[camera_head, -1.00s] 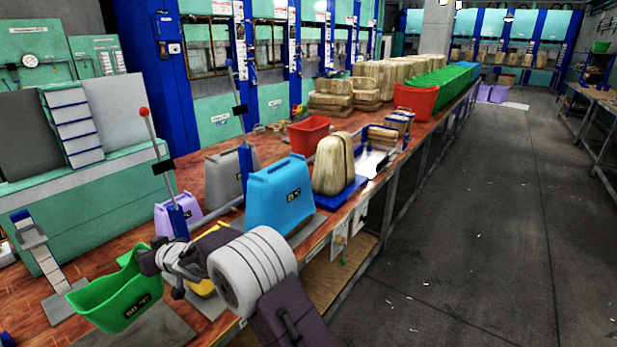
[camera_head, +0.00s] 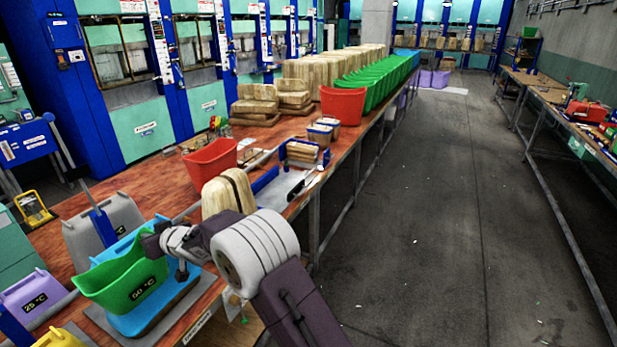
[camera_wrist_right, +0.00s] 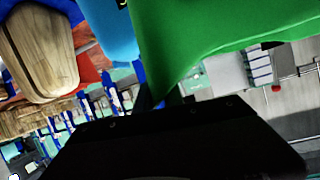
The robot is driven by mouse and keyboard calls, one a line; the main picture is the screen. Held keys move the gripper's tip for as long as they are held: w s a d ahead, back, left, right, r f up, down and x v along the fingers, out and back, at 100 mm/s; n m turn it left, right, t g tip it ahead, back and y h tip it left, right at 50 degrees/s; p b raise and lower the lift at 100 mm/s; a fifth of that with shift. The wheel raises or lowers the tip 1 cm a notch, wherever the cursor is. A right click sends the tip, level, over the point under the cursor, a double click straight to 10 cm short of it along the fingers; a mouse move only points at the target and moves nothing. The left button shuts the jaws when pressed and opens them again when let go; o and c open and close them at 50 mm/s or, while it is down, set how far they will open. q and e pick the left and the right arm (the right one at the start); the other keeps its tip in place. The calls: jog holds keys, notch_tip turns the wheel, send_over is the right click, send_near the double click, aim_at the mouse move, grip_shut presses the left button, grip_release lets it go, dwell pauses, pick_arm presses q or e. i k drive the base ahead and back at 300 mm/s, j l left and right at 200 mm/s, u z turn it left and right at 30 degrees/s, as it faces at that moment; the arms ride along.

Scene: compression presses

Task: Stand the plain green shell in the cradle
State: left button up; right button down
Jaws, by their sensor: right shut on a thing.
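My right gripper (camera_head: 160,241) is shut on a green shell (camera_head: 118,277) marked "50 °C" and holds it above the near end of the bench, in front of a light-blue shell (camera_head: 145,318). The held shell also fills the top of the right wrist view (camera_wrist_right: 215,35). A blue holder (camera_head: 265,181) lies on the bench beyond my gripper, beside a wooden block (camera_head: 222,194); I cannot tell whether this is the cradle. Several other green shells (camera_head: 372,78) stand in a row far down the bench. My left gripper is not in view.
Grey (camera_head: 110,222) and purple (camera_head: 35,292) shells stand at the left. Red bins (camera_head: 211,163) and (camera_head: 343,104) and stacked wooden blocks (camera_head: 255,108) occupy the bench. The dark floor (camera_head: 430,220) at the right is clear, up to another bench (camera_head: 555,98).

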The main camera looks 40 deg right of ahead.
aim_at(274, 188)
jog(key=i+l+z, duration=0.1)
jog(key=l, duration=0.35)
jog(key=i+l, duration=0.3)
jog(key=l, duration=0.15)
jog(key=i+l+z, duration=0.15)
jog(key=l, duration=0.3)
jog(key=i+l+z, duration=0.1)
jog(key=i+l, duration=0.45)
jog(key=l, duration=0.25)
jog(key=z, duration=0.05)
